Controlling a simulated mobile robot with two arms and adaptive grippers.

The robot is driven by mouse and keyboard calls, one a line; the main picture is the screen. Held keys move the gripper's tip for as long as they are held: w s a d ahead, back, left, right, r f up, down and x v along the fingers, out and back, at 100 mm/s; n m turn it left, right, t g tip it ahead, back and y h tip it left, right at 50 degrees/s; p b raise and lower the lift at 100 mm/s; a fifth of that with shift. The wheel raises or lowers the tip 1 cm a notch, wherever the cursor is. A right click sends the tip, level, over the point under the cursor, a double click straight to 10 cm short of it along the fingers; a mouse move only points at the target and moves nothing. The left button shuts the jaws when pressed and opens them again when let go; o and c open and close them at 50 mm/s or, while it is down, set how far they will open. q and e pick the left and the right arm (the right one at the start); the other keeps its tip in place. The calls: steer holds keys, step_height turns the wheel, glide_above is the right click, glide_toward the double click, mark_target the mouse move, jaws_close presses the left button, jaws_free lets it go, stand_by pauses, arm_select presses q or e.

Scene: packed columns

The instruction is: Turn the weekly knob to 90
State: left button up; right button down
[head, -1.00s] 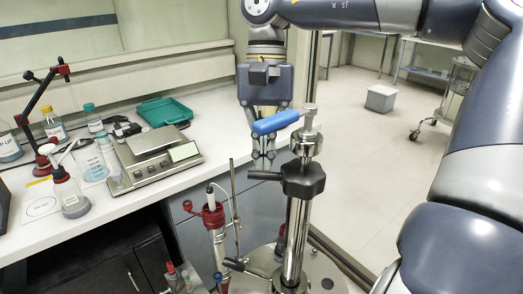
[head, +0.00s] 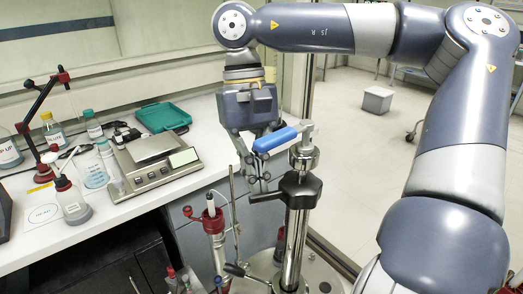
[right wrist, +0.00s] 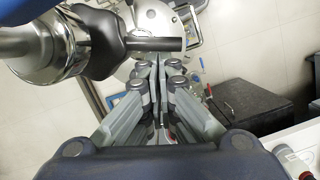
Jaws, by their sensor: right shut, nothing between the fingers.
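A chrome column (head: 294,240) stands upright at the lower middle. It carries a black lobed knob (head: 300,189) with a dark bar pointing left, and a lever with a blue handle (head: 275,139) above it. No readable label or scale shows, so I cannot tell which is the weekly knob. My right gripper (head: 259,184) points down behind the blue handle, partly hidden by it, left of the column. Its fingers are shut and empty. In the right wrist view the gripper (right wrist: 159,62) has its tips close to the dark bar of the knob (right wrist: 155,44); contact is unclear. My left gripper is not in view.
A bench on the left holds a balance (head: 154,160), a green case (head: 163,117) and several bottles. A red-topped tube (head: 212,222) and a thin rod (head: 233,205) stand just left of the column. Open floor lies to the right, with a grey box (head: 377,99).

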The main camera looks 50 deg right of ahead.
mark_target(257, 198)
steer(key=s+a+n, duration=0.1)
steer(key=n, duration=0.1)
steer(key=s+a+n+h, duration=0.1)
steer(key=n, duration=0.2)
steer(key=shift+s+a+g, duration=0.1)
steer(key=shift+a+g, duration=0.1)
steer(key=shift+g, duration=0.1)
steer(key=shift+s+a, duration=0.25)
steer(key=shift+s, duration=0.15)
steer(key=shift+r, duration=0.1)
